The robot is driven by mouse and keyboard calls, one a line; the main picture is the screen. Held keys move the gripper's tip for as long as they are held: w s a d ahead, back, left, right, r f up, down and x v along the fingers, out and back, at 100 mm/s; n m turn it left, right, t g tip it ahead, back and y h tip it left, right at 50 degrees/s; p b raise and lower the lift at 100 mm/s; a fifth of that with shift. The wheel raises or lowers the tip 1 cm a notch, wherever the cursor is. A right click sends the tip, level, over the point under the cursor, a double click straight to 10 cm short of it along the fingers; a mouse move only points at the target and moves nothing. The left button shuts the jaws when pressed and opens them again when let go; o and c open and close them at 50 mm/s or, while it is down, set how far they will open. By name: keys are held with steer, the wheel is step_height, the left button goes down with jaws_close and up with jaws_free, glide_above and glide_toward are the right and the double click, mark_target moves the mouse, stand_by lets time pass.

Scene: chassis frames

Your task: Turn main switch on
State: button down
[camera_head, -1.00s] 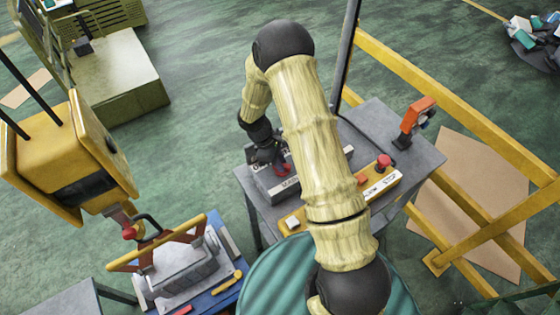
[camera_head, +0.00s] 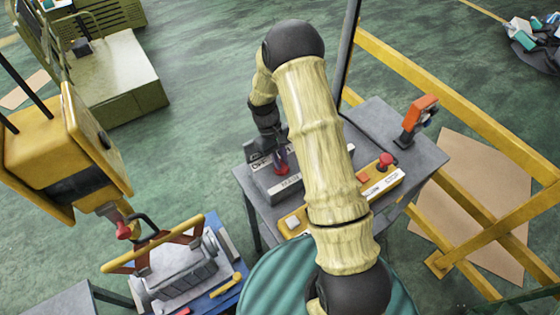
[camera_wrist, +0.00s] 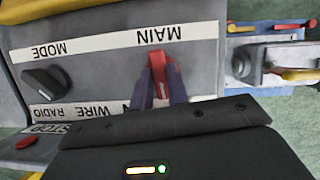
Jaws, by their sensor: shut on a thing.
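The main switch (camera_wrist: 158,72) is a red lever on a grey control box, below the upside-down MAIN label (camera_wrist: 160,35) in the wrist view. My gripper (camera_wrist: 160,85) has its two dark fingers on either side of the red lever, shut on it. In the head view the red switch (camera_head: 283,170) shows at the grey box (camera_head: 262,183) on the table, with my gripper (camera_head: 278,158) at it. My arm hides part of the table and of the box's right side.
A black MODE knob (camera_wrist: 45,83) sits beside the switch. A yellow-edged button panel (camera_head: 384,187) with a red button (camera_head: 385,160) lies to the right on the table (camera_head: 415,150). An orange device (camera_head: 418,115) stands at the table's back right. A yellow hoist (camera_head: 65,160) hangs at left.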

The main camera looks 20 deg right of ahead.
steer(key=m+y, duration=0.1)
steer(key=m, duration=0.1)
steer(key=m+y+b, duration=0.1)
steer(key=m, duration=0.2)
steer(key=shift+w+d+m, duration=0.1)
steer(key=shift+d+m, duration=0.05)
steer(key=shift+m, duration=0.15)
steer(key=m+y, duration=0.1)
steer(key=m, duration=0.1)
steer(key=m+y+b, duration=0.1)
steer(key=m, duration=0.1)
steer(key=shift+d+r+m, duration=0.1)
steer(key=shift+d+m, duration=0.05)
steer(key=shift+m, duration=0.25)
steer(key=c, duration=1.4)
jaws_free()
steer(key=shift+o, duration=0.2)
steer(key=b+v, duration=0.4)
steer(key=v, duration=1.3)
steer(key=shift+r, duration=0.25)
